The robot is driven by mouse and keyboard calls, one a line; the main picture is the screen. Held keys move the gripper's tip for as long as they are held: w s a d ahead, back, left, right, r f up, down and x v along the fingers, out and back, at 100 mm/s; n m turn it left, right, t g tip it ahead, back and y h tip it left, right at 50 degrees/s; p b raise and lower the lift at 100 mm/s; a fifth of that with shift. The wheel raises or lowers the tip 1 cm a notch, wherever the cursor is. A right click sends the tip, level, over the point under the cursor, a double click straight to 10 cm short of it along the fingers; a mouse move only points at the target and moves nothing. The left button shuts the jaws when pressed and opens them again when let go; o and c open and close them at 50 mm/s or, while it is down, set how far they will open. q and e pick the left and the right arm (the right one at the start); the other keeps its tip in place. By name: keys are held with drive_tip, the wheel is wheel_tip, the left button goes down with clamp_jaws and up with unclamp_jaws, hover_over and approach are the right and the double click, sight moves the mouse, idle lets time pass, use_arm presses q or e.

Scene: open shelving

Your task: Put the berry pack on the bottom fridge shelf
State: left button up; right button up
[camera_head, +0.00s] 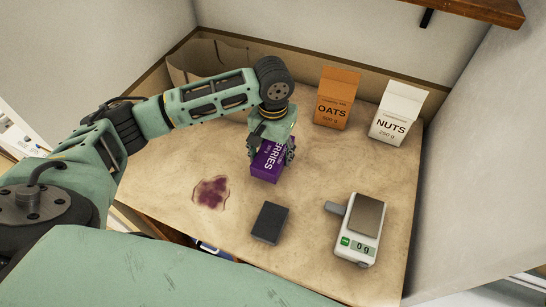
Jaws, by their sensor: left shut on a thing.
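The berry pack (265,166) is a purple carton with white lettering that ends in "RRIES". It is on or just above the worktop in the middle of the head view; I cannot tell whether it touches the surface. My left gripper (271,150) reaches over it from above and is shut on it, with its fingers at the sides of the carton. The upper part of the carton is partly hidden by the gripper. My right gripper is not in view. No fridge shelf can be made out in this view.
An orange oats carton (336,99) and a white nuts carton (397,113) stand at the back right. A scale reading 0 g (362,229), a dark block (270,223) and a purple stain (211,192) are in front. A brown paper bag (205,60) stands back left. A wooden shelf (470,8) hangs above right.

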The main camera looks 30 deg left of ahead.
sight(273, 160)
use_arm(q)
drive_tip(key=shift+f, duration=1.6)
drive_tip(key=shift+p, duration=0.3)
drive_tip(key=o, duration=1.4)
drive_tip(key=shift+f, duration=0.1)
drive_tip(key=shift+o, duration=0.2)
